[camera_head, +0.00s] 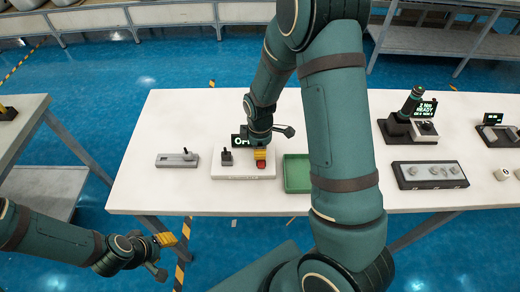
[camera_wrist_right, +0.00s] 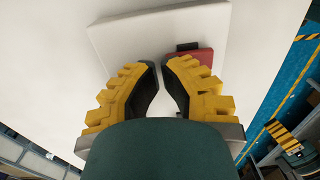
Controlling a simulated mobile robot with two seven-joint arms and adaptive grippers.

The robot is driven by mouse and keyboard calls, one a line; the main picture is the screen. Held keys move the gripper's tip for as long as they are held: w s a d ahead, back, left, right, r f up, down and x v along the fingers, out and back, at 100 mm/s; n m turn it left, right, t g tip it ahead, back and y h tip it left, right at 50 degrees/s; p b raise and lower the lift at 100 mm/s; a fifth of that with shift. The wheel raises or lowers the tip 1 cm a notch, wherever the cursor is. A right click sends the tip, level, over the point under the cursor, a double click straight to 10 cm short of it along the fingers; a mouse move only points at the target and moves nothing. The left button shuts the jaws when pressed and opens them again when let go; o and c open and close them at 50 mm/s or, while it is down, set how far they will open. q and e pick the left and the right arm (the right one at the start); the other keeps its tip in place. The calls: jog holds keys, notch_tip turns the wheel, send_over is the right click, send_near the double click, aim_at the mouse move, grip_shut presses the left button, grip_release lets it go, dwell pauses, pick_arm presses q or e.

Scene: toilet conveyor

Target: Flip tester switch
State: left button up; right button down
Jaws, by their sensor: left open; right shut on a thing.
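The tester is a white base (camera_head: 238,172) on the white table, with a dark upright lever (camera_head: 226,156) at its left and a red part (camera_head: 261,164) at its right. A small display (camera_head: 240,141) behind reads "On", partly covered by my arm. My right gripper (camera_head: 261,154) is over the right side of the base, at the red part. In the right wrist view its yellow fingers (camera_wrist_right: 161,66) are close together beside the red part (camera_wrist_right: 201,57); what they hold is hidden. My left gripper (camera_head: 164,256) is open and empty, off the table's front edge.
A grey device with a lever (camera_head: 177,160) stands left of the tester, and a green tray (camera_head: 297,174) to its right. Farther right are a "READY" device (camera_head: 425,112) and a dark panel with several knobs (camera_head: 430,175). The table's left end is clear.

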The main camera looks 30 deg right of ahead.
jog(key=shift+d+f, duration=0.1)
jog(key=shift+f, duration=0.25)
jog(key=shift+r+g, duration=0.1)
jog(key=shift+g, duration=0.2)
jog(key=shift+r, duration=0.1)
jog(key=shift+r+p, duration=0.55)
jog(key=shift+r, duration=0.2)
